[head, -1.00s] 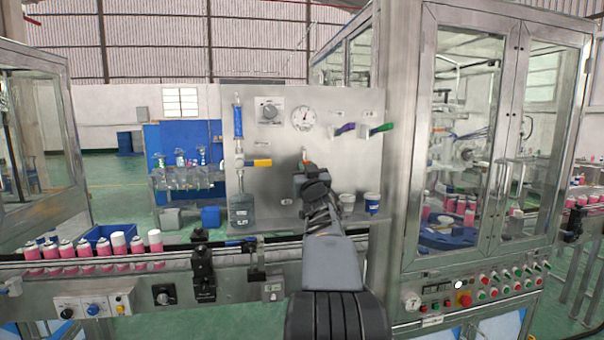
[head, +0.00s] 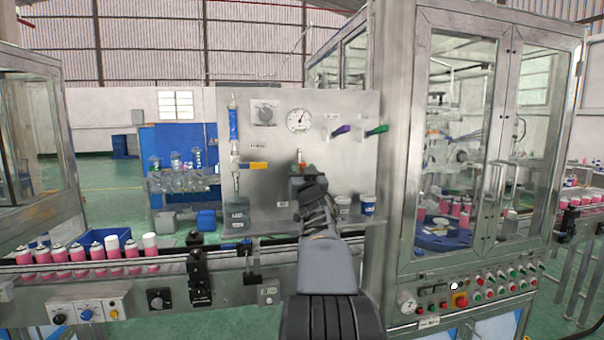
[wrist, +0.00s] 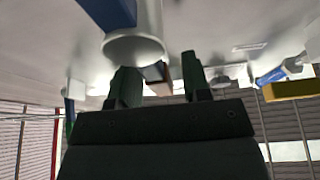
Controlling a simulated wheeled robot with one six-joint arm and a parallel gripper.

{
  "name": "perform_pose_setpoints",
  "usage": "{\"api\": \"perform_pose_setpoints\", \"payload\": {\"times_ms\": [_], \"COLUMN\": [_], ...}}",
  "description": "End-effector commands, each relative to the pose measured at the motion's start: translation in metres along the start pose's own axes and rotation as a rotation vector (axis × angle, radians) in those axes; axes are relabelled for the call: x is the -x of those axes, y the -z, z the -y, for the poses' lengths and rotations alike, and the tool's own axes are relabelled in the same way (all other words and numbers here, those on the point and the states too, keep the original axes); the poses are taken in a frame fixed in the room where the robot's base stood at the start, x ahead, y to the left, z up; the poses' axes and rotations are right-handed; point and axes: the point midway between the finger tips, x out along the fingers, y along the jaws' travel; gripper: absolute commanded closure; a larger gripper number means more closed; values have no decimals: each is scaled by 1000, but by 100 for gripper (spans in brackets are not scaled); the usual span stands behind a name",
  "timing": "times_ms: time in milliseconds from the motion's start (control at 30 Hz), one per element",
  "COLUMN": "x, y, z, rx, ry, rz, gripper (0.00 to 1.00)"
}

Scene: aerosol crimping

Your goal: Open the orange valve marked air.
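In the wrist view, a brown-orange piece (wrist: 159,80) shows between the two dark green fingers of my gripper (wrist: 160,75), beyond a pale grey cylinder (wrist: 135,45). The fingers are apart, with gaps visible, and I cannot tell any contact. A small label (head: 283,204) left of my gripper is too blurred to read surely.
A yellow-orange handle (head: 258,166) lies horizontally under the blue tube (head: 233,124). A purple lever (head: 341,131) and a green lever (head: 376,130) sit at the upper right. Cups (head: 367,205) stand at the panel's foot. A glazed cabinet (head: 408,150) closes off the right side.

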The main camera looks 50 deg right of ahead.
Motion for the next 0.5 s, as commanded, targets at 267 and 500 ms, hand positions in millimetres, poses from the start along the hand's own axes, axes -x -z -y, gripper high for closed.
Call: {"api": "perform_pose_setpoints", "payload": {"times_ms": [267,500], "x": [4,40], "y": [1,-1], "z": [0,0], "rx": [3,2], "ry": [1,0], "rz": [-2,-5], "gripper": [56,56]}}
